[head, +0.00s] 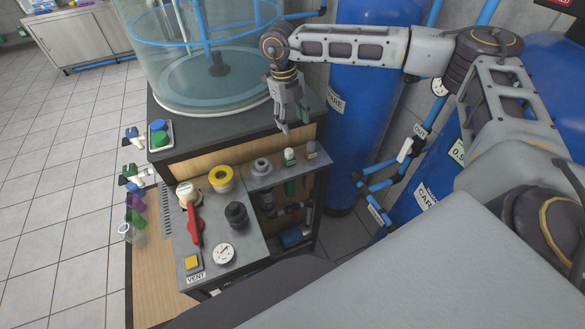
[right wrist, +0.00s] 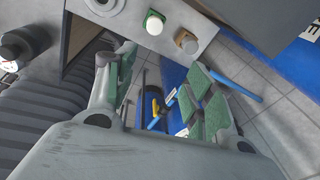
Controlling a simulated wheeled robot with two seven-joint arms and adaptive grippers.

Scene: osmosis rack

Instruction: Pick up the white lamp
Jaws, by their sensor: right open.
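A small white-capped piece with a green base, which looks like the white lamp (head: 289,153), stands upright on the grey ledge of the rack. In the right wrist view the white lamp (right wrist: 154,25) shows near the top edge, beside a tan-grey capped piece (right wrist: 187,42). My right gripper (head: 291,127) is above and behind the ledge, apart from the lamp. Its green-padded fingers (right wrist: 165,88) are spread in the right wrist view with nothing between them. My left gripper is not in view.
A grey knob (head: 261,167) stands left of the lamp. The lower panel holds a yellow ring (head: 222,178), black knob (head: 237,215), red handle (head: 194,226) and gauge (head: 224,254). A clear tank (head: 205,70) stands behind, with blue cylinders (head: 362,110) at right.

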